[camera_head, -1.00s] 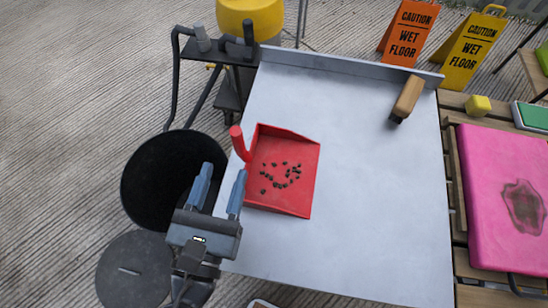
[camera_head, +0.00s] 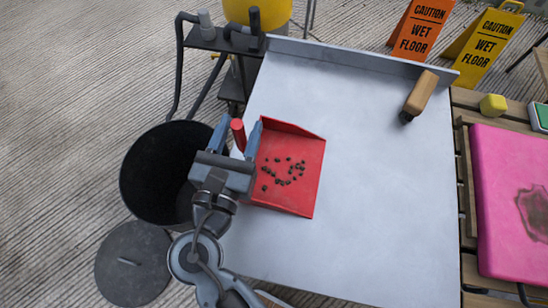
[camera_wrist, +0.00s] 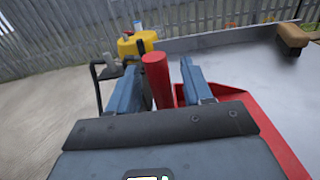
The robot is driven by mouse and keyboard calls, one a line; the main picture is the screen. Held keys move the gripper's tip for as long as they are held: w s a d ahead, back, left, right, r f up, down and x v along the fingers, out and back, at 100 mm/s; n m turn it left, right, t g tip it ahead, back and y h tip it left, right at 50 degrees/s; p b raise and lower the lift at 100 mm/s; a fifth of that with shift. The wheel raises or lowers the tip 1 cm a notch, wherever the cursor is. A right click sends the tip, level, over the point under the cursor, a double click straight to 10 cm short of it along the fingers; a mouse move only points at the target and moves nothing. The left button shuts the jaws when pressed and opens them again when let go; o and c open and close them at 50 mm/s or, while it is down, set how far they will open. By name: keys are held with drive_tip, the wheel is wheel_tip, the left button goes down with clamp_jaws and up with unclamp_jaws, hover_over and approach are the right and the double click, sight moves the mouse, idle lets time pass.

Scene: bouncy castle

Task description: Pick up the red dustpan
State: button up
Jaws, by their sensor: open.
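The red dustpan (camera_head: 306,194) lies on the grey table at its left side, with several small dark bits in its pan. Its round red handle (camera_head: 238,135) sticks up at the pan's left edge. My gripper (camera_head: 239,134) is open, with one blue-grey finger on each side of the handle. In the wrist view the handle (camera_wrist: 158,80) stands between the two fingers (camera_wrist: 163,88), with a gap showing on its right; whether either finger touches it is unclear. Part of the pan (camera_wrist: 262,120) shows behind the right finger.
The grey table (camera_head: 370,230) is mostly clear, with a wooden-handled brush (camera_head: 421,94) at its far right. A black bin (camera_head: 150,180) stands left of the table. A pink board (camera_head: 508,190) lies to the right. Wet floor signs (camera_head: 420,30) stand behind.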

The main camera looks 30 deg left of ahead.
drive_tip(key=shift+w, duration=0.1)
drive_tip(key=shift+c, duration=0.2)
clamp_jaws()
idle(0.4)
